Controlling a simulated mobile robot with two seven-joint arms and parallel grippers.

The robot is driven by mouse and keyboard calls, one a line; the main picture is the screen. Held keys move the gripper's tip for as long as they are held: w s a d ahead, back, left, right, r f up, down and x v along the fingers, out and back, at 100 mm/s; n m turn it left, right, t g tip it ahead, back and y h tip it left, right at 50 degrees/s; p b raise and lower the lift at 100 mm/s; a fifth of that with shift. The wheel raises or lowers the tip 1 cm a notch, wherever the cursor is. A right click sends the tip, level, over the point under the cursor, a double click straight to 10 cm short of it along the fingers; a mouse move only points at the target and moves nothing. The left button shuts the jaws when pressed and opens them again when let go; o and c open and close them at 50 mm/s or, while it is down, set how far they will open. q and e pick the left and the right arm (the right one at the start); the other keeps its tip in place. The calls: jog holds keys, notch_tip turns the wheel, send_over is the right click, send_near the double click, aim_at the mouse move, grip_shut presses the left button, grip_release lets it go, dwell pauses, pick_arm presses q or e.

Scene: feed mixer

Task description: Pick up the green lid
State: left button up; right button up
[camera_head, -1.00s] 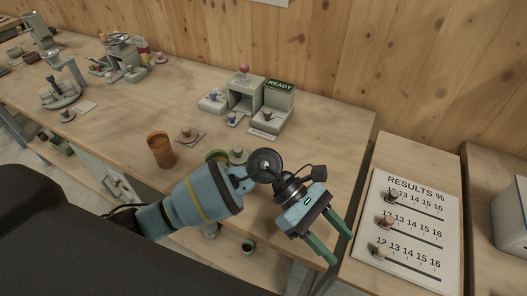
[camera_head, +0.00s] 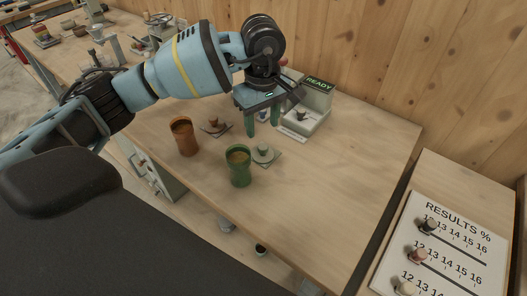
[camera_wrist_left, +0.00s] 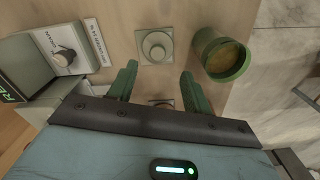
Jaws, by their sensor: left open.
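The green lid (camera_head: 263,150), a pale grey-green disc with a knob, lies on a small square plate beside the green cup (camera_head: 238,168) on the workbench. It also shows in the left wrist view (camera_wrist_left: 155,47), just beyond the fingertips. My left gripper (camera_head: 263,128) is open and empty, its green fingers pointing down above the bench behind the lid. In the left wrist view my left gripper (camera_wrist_left: 159,72) has its fingers apart, with no contact on the lid. My right gripper is not in view.
An orange cup (camera_head: 185,137) and a brown lid (camera_head: 214,124) on its plate stand to the left. The READY device (camera_head: 318,87) stands behind, close to my gripper. A results board (camera_head: 445,250) lies at right. The bench front right is clear.

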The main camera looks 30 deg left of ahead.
aim_at(263, 146)
pick_arm(q)
notch_tip(263, 146, down, 2)
jog(key=shift+f, duration=0.2)
jog(key=shift+w+a+f+p, duration=0.1)
jog(key=shift+f+p, duration=0.05)
jog(key=shift+f, duration=1.2)
jog(key=shift+w+f+p, duration=0.1)
jog(key=shift+f+p, duration=0.05)
jog(key=shift+f, duration=1.15)
jog(key=shift+c, duration=1.2)
jog(key=c, duration=0.8)
jog(key=shift+r, duration=0.1)
jog(key=shift+c, duration=0.2)
